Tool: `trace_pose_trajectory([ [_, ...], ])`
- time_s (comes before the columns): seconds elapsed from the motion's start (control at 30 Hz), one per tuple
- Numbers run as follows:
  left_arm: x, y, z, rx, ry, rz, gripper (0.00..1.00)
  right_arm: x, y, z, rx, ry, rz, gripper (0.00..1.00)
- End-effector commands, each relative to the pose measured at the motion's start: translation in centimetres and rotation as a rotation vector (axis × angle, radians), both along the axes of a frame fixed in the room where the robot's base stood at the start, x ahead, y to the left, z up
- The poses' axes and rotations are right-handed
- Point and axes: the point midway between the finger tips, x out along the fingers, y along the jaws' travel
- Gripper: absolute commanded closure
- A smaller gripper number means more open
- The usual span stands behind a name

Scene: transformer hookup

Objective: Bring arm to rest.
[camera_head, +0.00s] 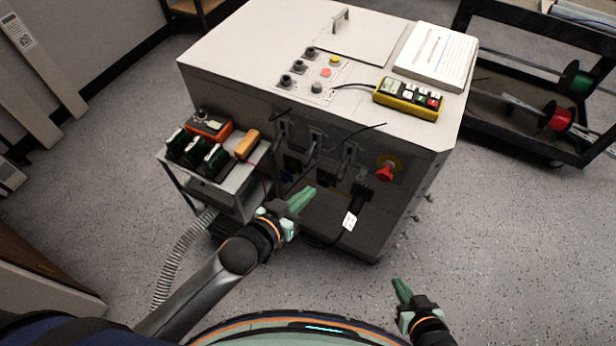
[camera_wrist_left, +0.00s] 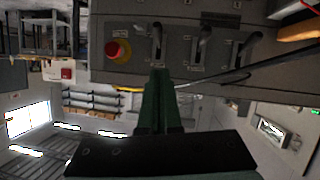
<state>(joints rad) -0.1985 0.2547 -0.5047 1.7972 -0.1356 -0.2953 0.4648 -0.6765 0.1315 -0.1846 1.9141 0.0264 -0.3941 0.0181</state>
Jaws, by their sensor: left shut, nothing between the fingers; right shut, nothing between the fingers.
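My left gripper (camera_head: 301,200) is shut and empty, held in front of the lower front face of the grey cabinet (camera_head: 245,68). In the left wrist view its green fingers (camera_wrist_left: 157,100) are together, pointing towards the cabinet's front panel with its lever handles (camera_wrist_left: 201,46) and red knob (camera_wrist_left: 119,51). I cannot tell whether the fingertips touch anything there. My right gripper (camera_head: 402,290) is shut and empty, low at the bottom right over the open floor, apart from the cabinet.
A small side shelf (camera_head: 224,190) with orange and green devices stands left of the cabinet. A yellow pendant (camera_head: 408,97) and a binder (camera_head: 436,54) lie on top. The red knob (camera_head: 386,172) sticks out in front. A cable cart (camera_head: 510,125) stands at right. Floor (camera_head: 520,260) is clear.

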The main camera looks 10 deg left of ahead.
Motion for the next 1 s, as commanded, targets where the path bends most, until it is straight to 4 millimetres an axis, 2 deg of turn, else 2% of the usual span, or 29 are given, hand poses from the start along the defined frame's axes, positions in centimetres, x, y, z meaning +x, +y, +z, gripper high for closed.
trace_pose_trajectory([
  [0.23,0.0,0.0,0.0,0.0,0.002,0.001,1.0,0.0,0.0,0.0,0.001,0.001,-0.001,1.0],
  [0.33,-1.0,0.7,-0.5,0.011,0.027,0.017,1.0,0.0,0.0,0.4,0.001,0.001,-0.001,1.0],
  [0.47,-4.3,3.1,-2.3,0.059,0.109,0.064,1.0,-0.1,0.0,1.6,0.001,0.001,-0.001,1.0],
  [0.6,-9.1,6.5,-4.4,0.134,0.215,0.113,1.0,-0.1,0.0,2.6,0.0,0.002,-0.001,1.0],
  [0.73,-12.7,9.0,-5.8,0.196,0.288,0.136,1.0,-0.1,0.0,3.2,0.0,0.003,-0.001,1.0],
  [0.83,-14.1,10.0,-6.2,0.222,0.317,0.143,1.0,-0.1,0.0,3.3,0.0,0.003,-0.001,1.0],
  [1.0,-14.5,10.3,-6.5,0.231,0.324,0.143,1.0,-0.1,0.0,3.3,0.0,0.003,-0.001,1.0],
])
